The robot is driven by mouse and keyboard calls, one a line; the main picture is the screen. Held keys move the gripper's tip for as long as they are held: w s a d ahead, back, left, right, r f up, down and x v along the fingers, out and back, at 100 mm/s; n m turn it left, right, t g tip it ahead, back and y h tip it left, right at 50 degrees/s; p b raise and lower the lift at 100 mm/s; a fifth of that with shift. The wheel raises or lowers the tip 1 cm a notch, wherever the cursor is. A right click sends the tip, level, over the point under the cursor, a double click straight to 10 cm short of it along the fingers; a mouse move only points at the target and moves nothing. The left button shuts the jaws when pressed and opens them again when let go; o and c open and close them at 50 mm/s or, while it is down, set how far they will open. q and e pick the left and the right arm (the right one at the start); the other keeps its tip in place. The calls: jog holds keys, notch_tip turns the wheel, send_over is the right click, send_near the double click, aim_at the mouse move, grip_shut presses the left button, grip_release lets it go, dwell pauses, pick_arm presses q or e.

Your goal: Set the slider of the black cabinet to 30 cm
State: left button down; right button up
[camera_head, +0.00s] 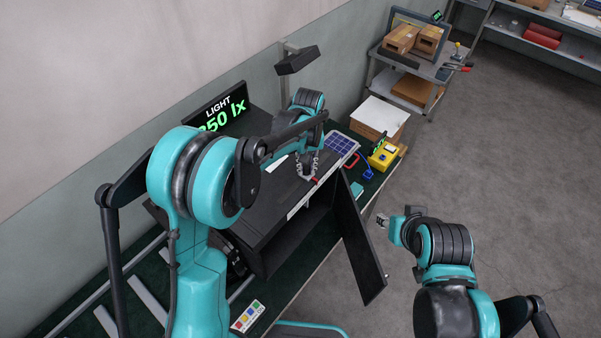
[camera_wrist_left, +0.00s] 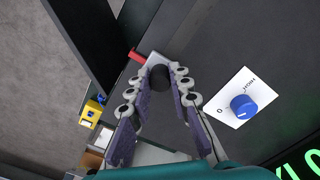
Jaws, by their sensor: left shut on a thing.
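The black cabinet (camera_head: 262,228) stands on the bench with its door (camera_head: 357,245) hanging open. A pale scale strip (camera_head: 298,207) runs along its upper front edge; its marks are too small to read. My left gripper (camera_head: 310,172) is over the cabinet top, shut on the slider. In the left wrist view the slider's dark round knob (camera_wrist_left: 159,78) sits between the fingers, on a light grey base with a red pointer (camera_wrist_left: 136,55) at the edge. My right gripper (camera_head: 385,222) is away from the cabinet, over the floor; its fingers are too small to judge.
A blue dial (camera_wrist_left: 243,106) on a white plate is on the cabinet top. A light display (camera_head: 222,108) is partly hidden by my arm. A solar panel (camera_head: 341,144) and a yellow device (camera_head: 383,155) lie beyond. A colour-button panel (camera_head: 247,316) is at the near edge.

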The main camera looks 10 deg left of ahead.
aim_at(307, 168)
pick_arm(q)
jog(key=c, duration=1.4)
grip_release()
jog(key=shift+o, duration=0.2)
jog(key=shift+r, duration=0.1)
notch_tip(307, 168, up, 12)
